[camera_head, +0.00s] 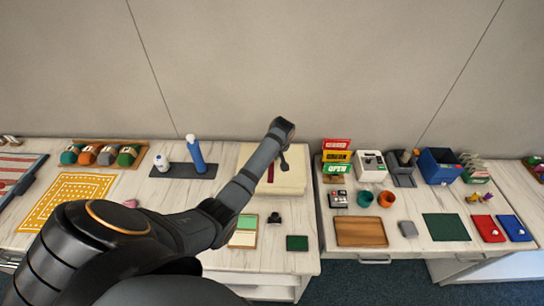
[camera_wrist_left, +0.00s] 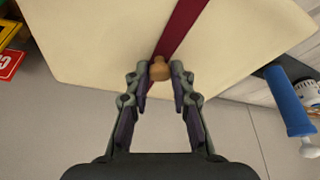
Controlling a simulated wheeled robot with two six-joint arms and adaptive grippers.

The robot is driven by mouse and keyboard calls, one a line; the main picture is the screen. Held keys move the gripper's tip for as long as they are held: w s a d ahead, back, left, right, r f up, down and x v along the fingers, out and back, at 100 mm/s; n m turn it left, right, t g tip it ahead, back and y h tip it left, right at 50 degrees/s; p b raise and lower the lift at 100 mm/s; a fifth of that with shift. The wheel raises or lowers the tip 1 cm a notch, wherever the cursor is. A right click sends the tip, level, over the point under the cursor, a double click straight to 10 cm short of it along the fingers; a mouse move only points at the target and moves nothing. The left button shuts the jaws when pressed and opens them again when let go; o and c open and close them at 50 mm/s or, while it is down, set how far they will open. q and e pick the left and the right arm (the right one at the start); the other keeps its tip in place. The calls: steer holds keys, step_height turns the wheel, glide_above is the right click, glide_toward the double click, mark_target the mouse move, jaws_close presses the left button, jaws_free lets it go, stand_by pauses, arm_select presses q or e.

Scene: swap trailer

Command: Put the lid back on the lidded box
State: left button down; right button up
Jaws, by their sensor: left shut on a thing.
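The cream lid (camera_wrist_left: 100,40) with a dark red band (camera_wrist_left: 182,28) and a round wooden knob (camera_wrist_left: 159,66) fills the top of the left wrist view. My left gripper (camera_wrist_left: 159,78) is shut on the knob, one finger on each side. In the head view the cream lidded box (camera_head: 292,182) stands at the back of the middle counter, and my left gripper (camera_head: 284,163) is over it. My arm hides part of the box. I cannot tell whether the lid rests on the box or is held just above it. My right gripper is not in view.
A blue bottle (camera_head: 196,155) and a white bottle stand on a dark mat (camera_head: 178,170) left of the box. Open signs (camera_head: 336,157) stand close on its right. A green pad (camera_head: 297,243) and a small black object (camera_head: 274,218) lie in front.

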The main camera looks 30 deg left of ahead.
arm_select(q)
steer(key=shift+r+p, duration=0.1)
steer(key=shift+p, duration=0.25)
stand_by(0.7)
steer(key=shift+p, duration=0.4)
steer(key=shift+f, duration=0.45)
stand_by(0.4)
steer(key=shift+f, duration=0.6)
stand_by(0.5)
stand_by(0.9)
